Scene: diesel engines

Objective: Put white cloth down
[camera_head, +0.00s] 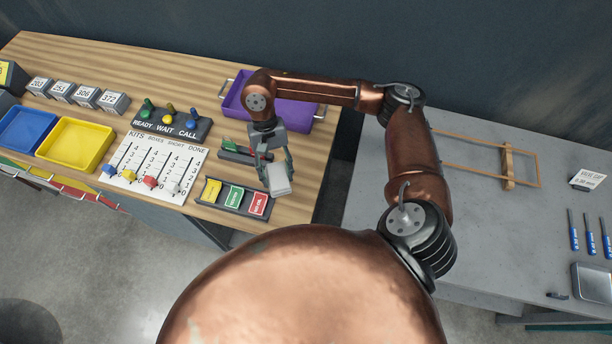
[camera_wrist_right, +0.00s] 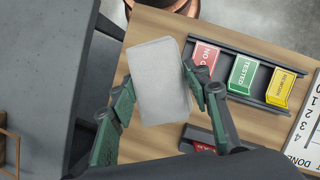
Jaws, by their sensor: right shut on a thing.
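The white cloth (camera_head: 278,184) is a small, pale, folded-looking block held at the end of my right gripper (camera_head: 273,168). In the right wrist view the cloth (camera_wrist_right: 158,82) sits between the two fingers of my right gripper (camera_wrist_right: 160,95), which is shut on it. The cloth is over the front right part of the wooden bench (camera_head: 315,175), just right of the tray of coloured tags. I cannot tell whether its underside touches the bench. My left gripper is not in view.
The tag tray (camera_head: 235,196) with yellow, green and red tags is close beside the cloth; it also shows in the right wrist view (camera_wrist_right: 262,42). A purple tray (camera_head: 290,111) stands behind. A gap separates the wooden bench from the grey table (camera_head: 480,225) at right.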

